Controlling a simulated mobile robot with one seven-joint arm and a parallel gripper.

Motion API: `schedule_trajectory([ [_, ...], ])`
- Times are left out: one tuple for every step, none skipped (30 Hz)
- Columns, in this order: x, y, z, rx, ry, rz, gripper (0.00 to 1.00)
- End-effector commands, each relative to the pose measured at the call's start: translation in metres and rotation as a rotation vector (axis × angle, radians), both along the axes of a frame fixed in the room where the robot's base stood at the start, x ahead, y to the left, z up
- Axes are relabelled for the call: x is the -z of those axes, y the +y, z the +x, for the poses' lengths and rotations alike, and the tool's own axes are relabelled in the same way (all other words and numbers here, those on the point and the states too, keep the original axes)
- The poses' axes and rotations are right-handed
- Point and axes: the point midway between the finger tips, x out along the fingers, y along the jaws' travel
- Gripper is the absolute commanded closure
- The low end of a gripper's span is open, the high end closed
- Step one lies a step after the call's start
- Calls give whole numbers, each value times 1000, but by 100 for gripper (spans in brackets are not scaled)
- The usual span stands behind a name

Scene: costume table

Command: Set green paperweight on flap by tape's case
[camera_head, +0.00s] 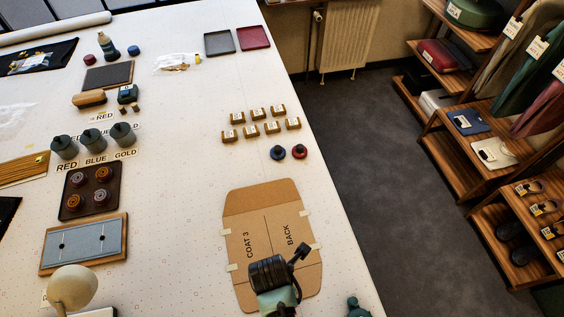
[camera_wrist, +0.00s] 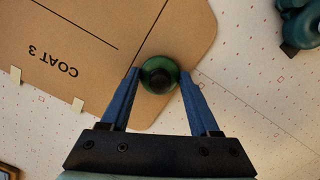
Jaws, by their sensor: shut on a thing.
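A green round paperweight with a dark knob (camera_wrist: 158,77) sits between the blue fingers of my gripper (camera_wrist: 158,80), which is shut on it. It is over the brown cardboard pattern (camera_wrist: 75,60), close to the edge; I cannot tell whether it touches the board. In the head view my arm hides the paperweight, the fingers and the pattern's near end. That cardboard, marked COAT 3 and BACK (camera_head: 262,198), lies on the table. A teal rounded object with a dark part, perhaps the tape's case, shows beside the pattern in the wrist view (camera_wrist: 296,20) and head view (camera_head: 357,307).
A red paperweight (camera_head: 299,151) and a blue paperweight (camera_head: 277,153) stand beyond the pattern, with several small labelled blocks (camera_head: 252,131) behind them. A dark tray of spools (camera_head: 90,190) and a grey board (camera_head: 85,243) lie left. Pale tabs (camera_head: 232,267) edge the cardboard.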

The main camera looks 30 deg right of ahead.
Motion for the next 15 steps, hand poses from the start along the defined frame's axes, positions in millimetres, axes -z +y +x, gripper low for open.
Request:
schedule_trajectory([
  [0,0,1,0,-1,-1,32],
  [0,0,1,0,-2,-1,27],
  [0,0,1,0,-1,-1,20],
  [0,0,1,0,-1,-1,14],
  [0,0,1,0,-1,-1,9],
  [0,0,1,0,-1,-1,3],
  [0,0,1,0,-1,-1,3],
  [0,0,0,0,-1,-1,3],
  [0,0,0,0,-1,-1,3],
  [0,0,0,0,-1,-1,3],
  [0,0,0,0,-1,0,3],
  [0,0,0,0,-1,0,3],
  [0,0,0,0,0,0,3],
  [0,0,0,0,0,0,3],
  [0,0,0,0,0,0,3],
])
